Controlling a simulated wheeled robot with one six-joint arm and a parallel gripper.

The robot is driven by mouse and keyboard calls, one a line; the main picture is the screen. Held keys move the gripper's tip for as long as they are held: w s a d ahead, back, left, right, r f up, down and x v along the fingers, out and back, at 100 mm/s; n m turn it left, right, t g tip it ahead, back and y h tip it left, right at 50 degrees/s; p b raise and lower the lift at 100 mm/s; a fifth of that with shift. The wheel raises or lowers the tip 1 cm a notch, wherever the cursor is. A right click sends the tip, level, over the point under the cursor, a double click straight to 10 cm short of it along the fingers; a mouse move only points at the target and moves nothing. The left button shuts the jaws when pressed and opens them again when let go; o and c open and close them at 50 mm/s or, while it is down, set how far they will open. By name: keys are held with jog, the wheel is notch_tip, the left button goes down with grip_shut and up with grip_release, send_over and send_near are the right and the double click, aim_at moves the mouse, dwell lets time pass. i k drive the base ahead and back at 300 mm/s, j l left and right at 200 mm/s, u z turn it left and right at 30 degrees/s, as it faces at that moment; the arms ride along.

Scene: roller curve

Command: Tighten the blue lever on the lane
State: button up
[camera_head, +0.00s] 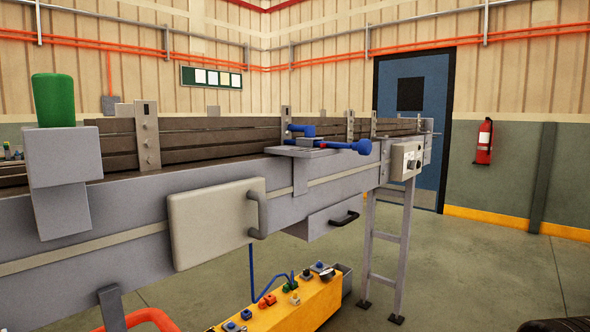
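The blue lever (345,146) is on a small grey bracket plate (302,151) at the side of the conveyor lane. Its round blue knob points right, and its arm lies about level. Another blue handle with a knob (308,130) shows just behind it on the same bracket, pointing roughly the same way. A small red part shows between them. How tight the lever is cannot be told from this view. My gripper is not in view.
The lane's grey side rail (120,250) carries a pale panel (215,223), a drawer (318,224) and a control box (405,160). A green cylinder (54,100) stands at left. A yellow box with several buttons (285,305) sits below. Floor at right is mostly clear.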

aim_at(309, 131)
jog(key=i+l+u, duration=0.65)
jog(key=u, duration=0.15)
jog(key=i+l+u, duration=0.4)
jog(key=k+l, duration=0.05)
jog(key=k, duration=0.05)
